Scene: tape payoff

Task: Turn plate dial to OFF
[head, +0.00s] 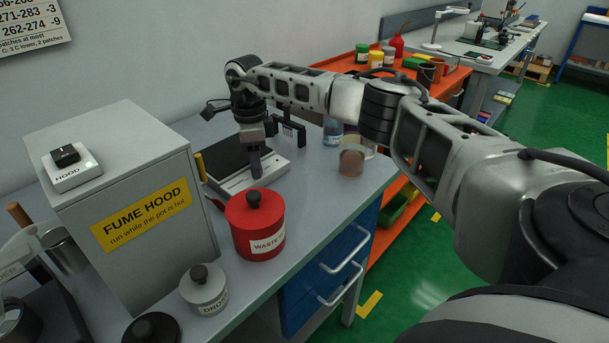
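The plate (225,160) is a low white unit with a dark flat top, on the grey bench behind the red pot. Its pale front panel (237,184) faces the bench's front edge. My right gripper (256,174) points down at this panel, its dark fingertips at or just above it. The fingers overlap in this view, so I cannot tell whether they are open or shut, or whether they touch anything. I cannot make out the plate dial; the fingers cover part of the panel. My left gripper is out of view.
A grey fume hood box (130,190) with a switch (68,166) on top stands left of the plate. A red waste pot (258,236) and a grey lidded jar (204,291) stand in front. A brown jar (351,161) and blue bottle (332,131) stand right of the plate.

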